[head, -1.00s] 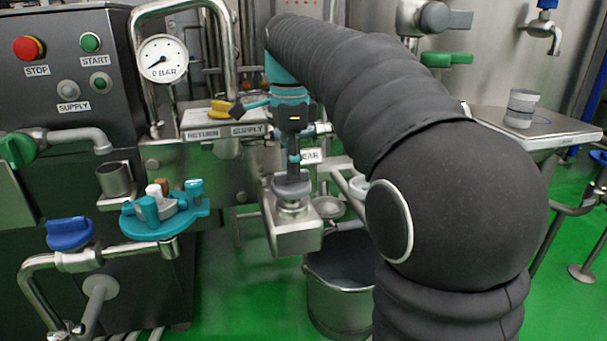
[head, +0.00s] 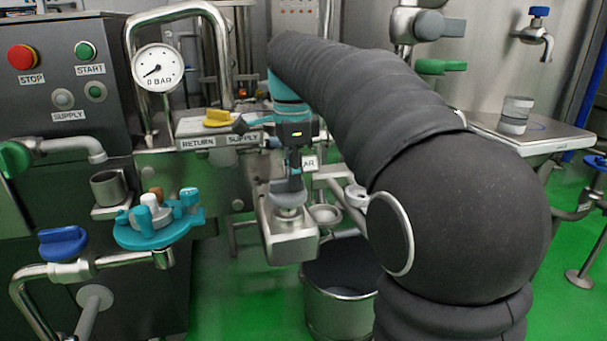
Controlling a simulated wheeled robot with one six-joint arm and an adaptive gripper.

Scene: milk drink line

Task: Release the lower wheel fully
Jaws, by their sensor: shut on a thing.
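My gripper (head: 291,184) points down at the end of my dark arm, in the middle of the head view. Its narrow fingers are shut on a grey round wheel (head: 287,196). The wheel sits on a metal neck on top of a steel block (head: 290,246). The gripper partly covers the wheel, so its full rim and the exact finger contact are hard to see. I cannot tell how far the wheel is turned.
A steel bucket (head: 340,308) stands on the green floor below right of the block. A yellow handle (head: 218,117) lies on the RETURN/SUPPLY panel behind. A teal clamp fitting (head: 157,230) and blue valve handle (head: 62,241) are at left. A gauge (head: 158,69) reads near 0 BAR.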

